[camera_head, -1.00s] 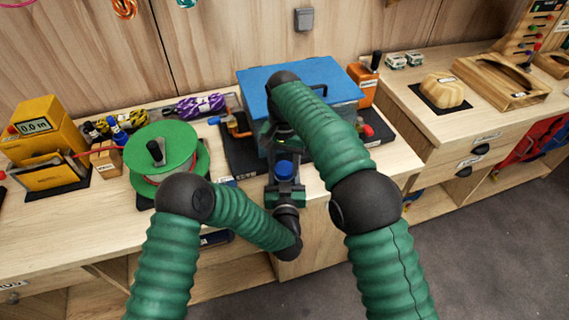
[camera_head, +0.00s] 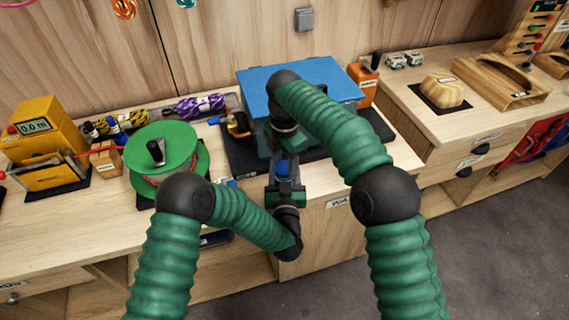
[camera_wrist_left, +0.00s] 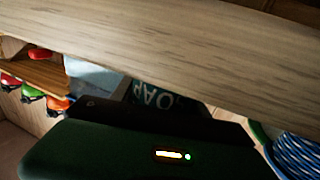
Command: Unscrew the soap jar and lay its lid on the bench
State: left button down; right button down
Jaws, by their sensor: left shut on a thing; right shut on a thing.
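The soap jar shows a blue lid (camera_head: 283,168) in the head view, near the bench's front edge. Its dark body (camera_wrist_left: 157,97) with pale SOAP lettering is partly visible in the left wrist view. My left gripper (camera_head: 286,190) is shut on the jar body from the front. My right gripper (camera_head: 291,146) comes down from above and is shut on the lid, covering part of it. Whether the lid is loose on the jar cannot be seen. The bench (camera_head: 90,222) has a bare strip at the front left.
A blue box (camera_head: 320,80) on a black mat stands just behind my grippers. A green reel (camera_head: 160,148) stands on the left, close to my left arm. A yellow meter box (camera_head: 40,125) is at the far left. An orange block (camera_head: 364,82) is right of the box.

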aim_at(285, 167)
jog(key=shift+r, duration=0.3)
dwell(0.4)
jog(key=shift+s+r, duration=0.1)
jog(key=shift+r, duration=0.8)
jog(key=shift+r, duration=2)
pick_arm(q)
jog(key=shift+c, duration=2.4)
grip_release()
